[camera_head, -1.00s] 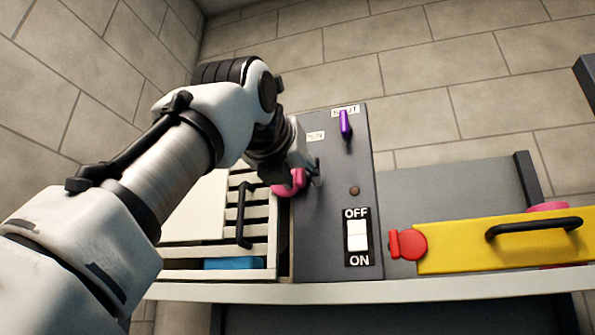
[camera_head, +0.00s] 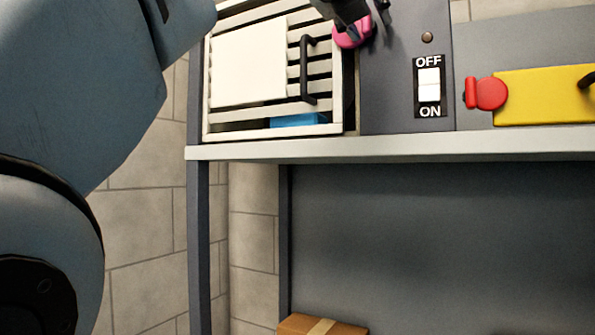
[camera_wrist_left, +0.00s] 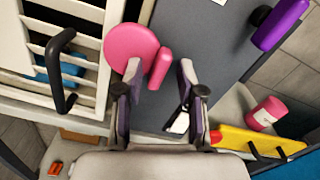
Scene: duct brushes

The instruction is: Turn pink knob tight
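The pink knob (camera_head: 348,38) is on the dark grey panel (camera_head: 390,80), right of the white slatted door, partly hidden by my left gripper (camera_head: 352,12) at the top edge of the head view. In the left wrist view it shows as a pink disc (camera_wrist_left: 128,46) with a raised pink bar (camera_wrist_left: 160,68). My left gripper (camera_wrist_left: 158,82) is open in that view, its fingers apart with the bar in the gap between the tips. I cannot tell whether either finger touches it. My right gripper is not in view.
A black handle (camera_head: 308,70) sticks out from the slatted door (camera_head: 248,62) close by. An OFF/ON switch (camera_head: 429,85) and a red knob (camera_head: 490,93) beside a yellow panel (camera_head: 545,97) are to the right. A purple knob (camera_wrist_left: 280,24) shows in the wrist view. A cardboard box (camera_head: 320,325) is below.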

